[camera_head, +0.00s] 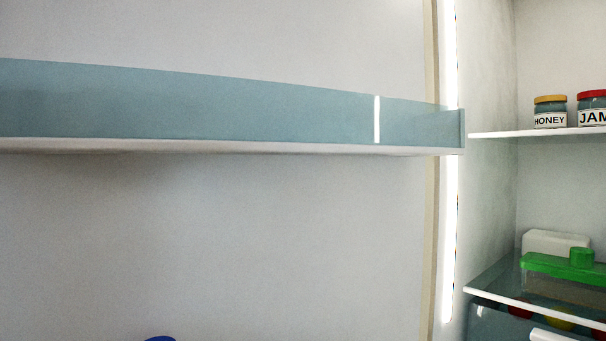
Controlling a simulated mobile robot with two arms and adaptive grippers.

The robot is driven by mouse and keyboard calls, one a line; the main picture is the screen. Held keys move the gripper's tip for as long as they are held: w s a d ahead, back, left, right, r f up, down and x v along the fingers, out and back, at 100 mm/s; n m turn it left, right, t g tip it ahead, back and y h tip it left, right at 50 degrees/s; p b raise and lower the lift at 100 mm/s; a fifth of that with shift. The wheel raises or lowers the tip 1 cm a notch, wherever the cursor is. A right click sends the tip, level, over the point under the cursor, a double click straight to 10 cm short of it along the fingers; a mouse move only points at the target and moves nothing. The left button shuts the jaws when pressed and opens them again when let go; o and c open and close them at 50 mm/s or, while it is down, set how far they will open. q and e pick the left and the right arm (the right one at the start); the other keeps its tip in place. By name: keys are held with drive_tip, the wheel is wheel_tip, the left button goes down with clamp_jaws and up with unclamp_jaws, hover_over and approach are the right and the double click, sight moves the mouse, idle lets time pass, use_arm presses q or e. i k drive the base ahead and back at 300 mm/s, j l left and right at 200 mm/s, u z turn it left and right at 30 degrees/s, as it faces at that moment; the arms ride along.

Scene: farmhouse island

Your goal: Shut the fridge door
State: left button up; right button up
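The open fridge door (250,230) fills most of the head view, with its white inner face towards me. A door shelf (200,105) with a blue-grey translucent front runs across it and looks empty. The door's right edge carries a pale seal strip (431,230), beside a bright vertical light strip (450,210). The fridge interior (487,60) shows at the right. Neither of my grippers is in view. The door's outer face and handle are out of sight.
On an upper fridge shelf (500,134) stand a honey jar (550,113) and a jam jar (593,110). A green-lidded container (555,267) sits on a lower glass shelf (500,296). Part of a blue object (160,339) shows at the bottom edge.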

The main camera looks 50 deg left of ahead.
sight(179, 169)
drive_tip(key=k+j+z, duration=0.1)
drive_tip(key=k+j, duration=0.2)
drive_tip(key=k, duration=0.2)
drive_tip(key=k+j+z, duration=0.15)
drive_tip(key=k, duration=0.3)
drive_tip(key=k+j+z, duration=0.1)
drive_tip(key=j, duration=0.35)
drive_tip(key=k+j+z, duration=0.15)
drive_tip(key=j, duration=0.25)
drive_tip(key=k+j+z, duration=0.1)
drive_tip(key=j, duration=0.35)
drive_tip(key=k+j+z, duration=0.15)
drive_tip(key=j, duration=0.25)
drive_tip(key=i+j+z, duration=0.1)
drive_tip(key=j, duration=0.3)
drive_tip(key=i+j, duration=0.1)
drive_tip(key=j, duration=0.3)
drive_tip(key=i+j+z, duration=0.15)
drive_tip(key=j, duration=0.25)
drive_tip(key=k, duration=0.05)
